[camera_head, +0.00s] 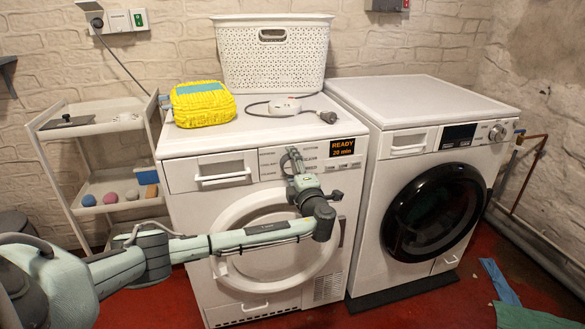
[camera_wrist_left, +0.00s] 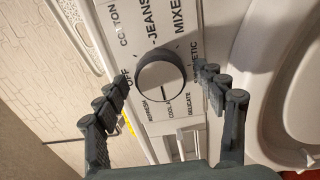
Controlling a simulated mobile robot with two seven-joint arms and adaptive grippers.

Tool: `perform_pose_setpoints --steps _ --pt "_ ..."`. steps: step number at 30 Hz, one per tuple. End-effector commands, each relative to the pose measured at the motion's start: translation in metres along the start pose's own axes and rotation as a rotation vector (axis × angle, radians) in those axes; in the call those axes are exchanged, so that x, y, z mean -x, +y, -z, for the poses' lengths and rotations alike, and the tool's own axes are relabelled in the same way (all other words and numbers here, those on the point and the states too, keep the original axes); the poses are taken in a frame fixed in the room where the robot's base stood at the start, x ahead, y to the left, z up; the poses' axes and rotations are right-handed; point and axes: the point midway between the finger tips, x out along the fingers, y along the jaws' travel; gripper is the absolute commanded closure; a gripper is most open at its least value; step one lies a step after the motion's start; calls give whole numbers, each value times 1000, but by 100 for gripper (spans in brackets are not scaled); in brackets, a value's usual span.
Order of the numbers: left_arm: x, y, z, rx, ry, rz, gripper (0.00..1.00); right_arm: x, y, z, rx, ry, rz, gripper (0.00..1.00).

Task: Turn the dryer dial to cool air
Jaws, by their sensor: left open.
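The dryer (camera_head: 184,230) is the left white machine, with an orange "READY 20 min" display. Its round dial (camera_wrist_left: 162,83) shows in the left wrist view, grey with a white face. Labels ring it: OFF, COTTON, JEANS, MIXED, SYNTHETIC, DELICATE, COOL A.. and REFRESH. A dark mark on the dial seems to point down toward REFRESH and COOL AIR; which one I cannot tell. My left gripper (camera_head: 293,160) is at the dryer's panel, hiding the dial in the head view. Its fingers are open, one on each side of the dial; contact is unclear. My right gripper is out of view.
A white basket (camera_head: 272,60), a yellow cloth bundle (camera_head: 202,104) and a corded plug (camera_head: 284,107) are on the dryer top. A second machine (camera_head: 420,100) stands to the right. A white shelf cart (camera_head: 95,125) stands left. Cloths (camera_head: 500,280) lie on the floor.

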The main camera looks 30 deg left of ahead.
Motion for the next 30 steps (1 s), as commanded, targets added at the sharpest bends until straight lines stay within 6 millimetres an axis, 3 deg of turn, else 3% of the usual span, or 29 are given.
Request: perform_pose_setpoints --steps 7,21,30 --pt "15 0 -1 1 -4 1 30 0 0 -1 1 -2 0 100" --pt "106 0 -1 1 -2 1 30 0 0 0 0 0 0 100" --pt "120 0 0 0 1 0 30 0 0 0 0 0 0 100"
